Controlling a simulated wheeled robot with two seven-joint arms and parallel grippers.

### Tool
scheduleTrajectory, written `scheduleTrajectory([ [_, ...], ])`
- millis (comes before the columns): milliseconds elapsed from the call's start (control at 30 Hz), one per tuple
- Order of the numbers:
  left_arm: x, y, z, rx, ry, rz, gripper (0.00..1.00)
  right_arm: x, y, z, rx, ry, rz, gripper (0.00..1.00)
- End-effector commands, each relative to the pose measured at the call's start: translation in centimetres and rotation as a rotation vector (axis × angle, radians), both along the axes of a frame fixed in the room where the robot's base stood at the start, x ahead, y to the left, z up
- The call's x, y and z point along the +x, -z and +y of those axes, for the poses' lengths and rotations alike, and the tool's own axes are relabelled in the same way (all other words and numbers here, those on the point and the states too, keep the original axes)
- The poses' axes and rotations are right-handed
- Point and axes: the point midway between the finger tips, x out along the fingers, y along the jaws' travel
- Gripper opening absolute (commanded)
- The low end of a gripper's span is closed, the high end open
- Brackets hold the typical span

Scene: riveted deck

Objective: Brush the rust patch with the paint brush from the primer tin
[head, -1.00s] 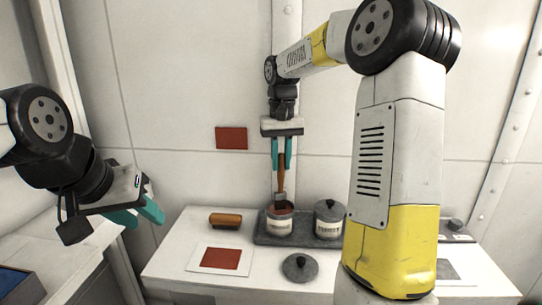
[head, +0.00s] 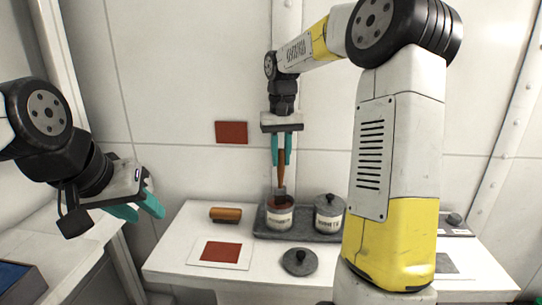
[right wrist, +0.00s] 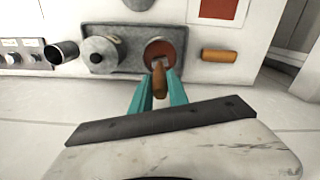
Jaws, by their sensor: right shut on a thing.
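The paint brush (head: 282,168), with a brown handle, hangs upright in my right gripper (head: 281,160). The gripper's teal fingers are shut on the handle. The brush's lower end is at the mouth of the open primer tin (head: 279,219), which has red-brown inside; how deep the bristles go is hard to tell. The brush handle (right wrist: 159,82) and the tin also show in the right wrist view. A rust-red patch (head: 222,252) lies on a white card in front. Another red rectangle (head: 231,132) is on the wall. My left gripper (head: 139,209) is open and empty at the left, away from the table.
A second, lidded tin (head: 329,214) stands beside the primer tin on a dark tray (head: 262,232). A loose round lid (head: 300,262) lies in front. A brown cylinder (head: 225,214) lies behind the card. My right arm hides part of the table's right side.

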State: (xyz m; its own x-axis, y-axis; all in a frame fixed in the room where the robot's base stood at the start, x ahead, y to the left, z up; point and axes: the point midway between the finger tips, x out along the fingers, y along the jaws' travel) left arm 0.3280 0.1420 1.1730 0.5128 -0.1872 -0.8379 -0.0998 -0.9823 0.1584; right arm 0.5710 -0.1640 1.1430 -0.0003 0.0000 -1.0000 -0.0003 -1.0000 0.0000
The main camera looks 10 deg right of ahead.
Motion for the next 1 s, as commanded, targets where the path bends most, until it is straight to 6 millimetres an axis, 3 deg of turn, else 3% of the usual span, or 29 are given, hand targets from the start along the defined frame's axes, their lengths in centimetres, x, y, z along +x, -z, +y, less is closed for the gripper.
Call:
scheduleTrajectory([
  [1000,0.0,0.0,0.0,0.0,0.0,0.0,0.36,0.0,0.74,0.03,0.0,-0.001,0.0,0.0],
])
